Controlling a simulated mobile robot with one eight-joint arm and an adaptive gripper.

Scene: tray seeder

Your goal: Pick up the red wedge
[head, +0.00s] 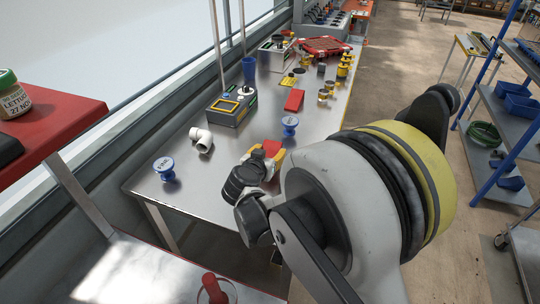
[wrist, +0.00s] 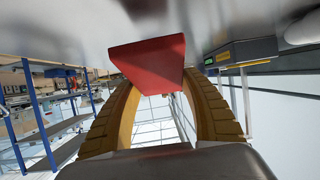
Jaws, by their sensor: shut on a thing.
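The red wedge (wrist: 150,58) sits between the two yellow fingers of my gripper (wrist: 160,78) in the wrist view, and the gripper is shut on it. The wrist view looks upside down, with the grey tabletop along its top. In the head view a small part of the red wedge (head: 271,147) shows at the yellow fingertips of my gripper (head: 266,153), over the near part of the metal table (head: 225,165). My arm hides much of it there. I cannot tell whether the wedge touches the table.
A blue-and-white spool (head: 290,125) stands just beyond my gripper. A white pipe elbow (head: 202,140), another blue spool (head: 165,169) and a grey device (head: 232,106) are to the left. A flat red piece (head: 294,99) lies farther back. Bare metal lies between them.

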